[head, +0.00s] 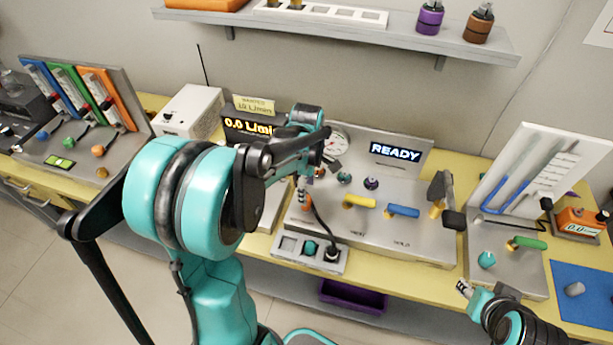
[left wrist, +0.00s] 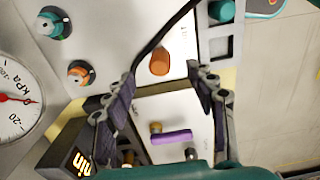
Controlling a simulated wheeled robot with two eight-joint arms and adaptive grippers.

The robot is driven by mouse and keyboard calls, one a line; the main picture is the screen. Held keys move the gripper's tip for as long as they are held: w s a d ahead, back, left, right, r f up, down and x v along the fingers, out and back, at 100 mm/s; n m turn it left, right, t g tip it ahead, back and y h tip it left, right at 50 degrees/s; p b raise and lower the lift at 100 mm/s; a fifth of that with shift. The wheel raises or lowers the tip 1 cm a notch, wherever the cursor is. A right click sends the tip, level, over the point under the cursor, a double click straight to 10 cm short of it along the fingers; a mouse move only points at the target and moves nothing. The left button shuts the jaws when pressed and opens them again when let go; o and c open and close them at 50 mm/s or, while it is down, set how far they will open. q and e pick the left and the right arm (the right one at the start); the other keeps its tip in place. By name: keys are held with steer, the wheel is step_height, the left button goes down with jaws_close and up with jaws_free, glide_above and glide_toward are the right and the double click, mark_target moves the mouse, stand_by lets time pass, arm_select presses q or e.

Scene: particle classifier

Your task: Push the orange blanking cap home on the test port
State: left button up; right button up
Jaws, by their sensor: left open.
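An orange cap (head: 306,203) stands on the grey panel beside a black cable; it also shows in the left wrist view (left wrist: 160,62). I take it for the blanking cap on the test port; the port beneath is hidden, so its seating cannot be told. My left gripper (head: 308,182) is above it. In the left wrist view its fingers (left wrist: 165,84) are spread wide and empty, with the cap beyond and between their tips, apart from both. My right gripper (head: 463,288) is at the lower right, far from the cap; its fingers are too small to judge.
A second orange knob (left wrist: 80,72) and a teal knob (left wrist: 52,22) sit near the gauge (left wrist: 14,98). A slotted tray (head: 274,258) holds a teal cap and a black plug. Yellow (head: 359,202) and blue (head: 403,211) handles stand to the right. A purple handle (left wrist: 172,137) lies nearby.

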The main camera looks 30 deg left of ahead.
arm_select(q)
step_height(320, 180, up, 7)
steer(key=shift+f, duration=0.15)
stand_by(0.5)
